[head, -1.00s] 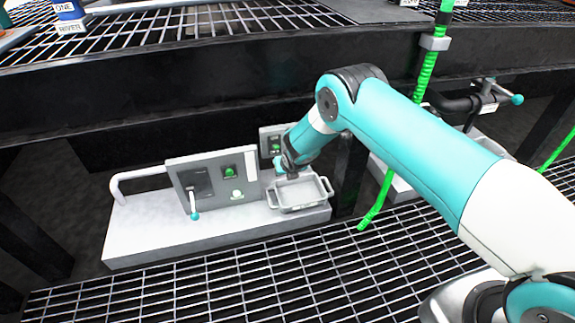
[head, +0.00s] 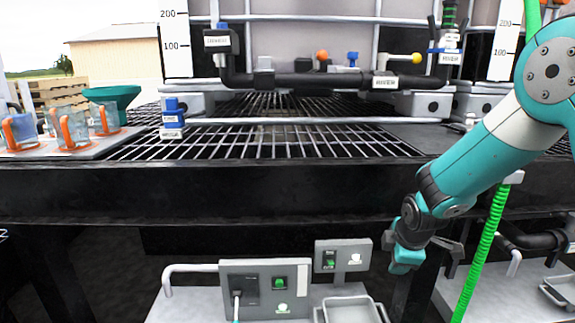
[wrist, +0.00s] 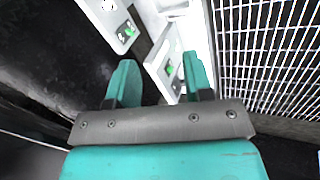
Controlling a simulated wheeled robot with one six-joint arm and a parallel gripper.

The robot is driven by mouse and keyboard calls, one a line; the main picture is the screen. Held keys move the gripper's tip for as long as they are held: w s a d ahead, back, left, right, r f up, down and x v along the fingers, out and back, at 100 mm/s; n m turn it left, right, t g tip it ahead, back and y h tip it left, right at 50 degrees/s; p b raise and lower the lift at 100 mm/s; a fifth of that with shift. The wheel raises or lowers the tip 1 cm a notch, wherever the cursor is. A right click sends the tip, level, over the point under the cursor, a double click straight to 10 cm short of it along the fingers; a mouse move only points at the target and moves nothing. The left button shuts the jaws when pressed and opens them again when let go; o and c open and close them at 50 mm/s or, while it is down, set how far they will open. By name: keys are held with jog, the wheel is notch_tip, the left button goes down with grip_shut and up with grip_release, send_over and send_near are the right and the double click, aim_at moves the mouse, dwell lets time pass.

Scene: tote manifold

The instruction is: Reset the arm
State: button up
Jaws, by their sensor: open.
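My teal arm comes in from the right in the head view. My gripper (head: 428,256) hangs in front of the dark beam, above and to the right of the tray (head: 350,304). In the wrist view my gripper (wrist: 158,85) shows two teal fingers spread apart with nothing between them. Beyond the fingers is a grey control panel (wrist: 162,62) with a green button. The gripper appears apart from the panels and the tray.
The grey panel (head: 265,288) with a lever and the smaller panel (head: 343,258) stand below the beam (head: 200,190). A green hose (head: 480,255) hangs close right of my gripper.

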jog(key=s+d+r+m+g, duration=0.1)
jog(key=s+r+m, duration=0.4)
jog(key=s+m, duration=0.45)
jog(key=s+d+r+m+g, duration=0.15)
jog(key=s+r+m, duration=0.4)
jog(key=s, duration=0.65)
jog(key=s+a+r+n+g+y+p, duration=0.1)
jog(key=s+a+r+n+y, duration=0.1)
jog(key=s+a+r+n, duration=0.25)
jog(key=s+a+r+n+g+y+p, duration=0.1)
jog(key=s+a+r+n+y+p, duration=0.1)
jog(key=s+a+r, duration=0.35)
notch_tip(320, 180, up, 36)
jog(key=a+p, duration=0.2)
jog(key=p, duration=3.5)
jog(key=shift+s+a+r+p, duration=0.2)
jog(key=shift+a+p, duration=0.1)
jog(key=shift+a, duration=0.1)
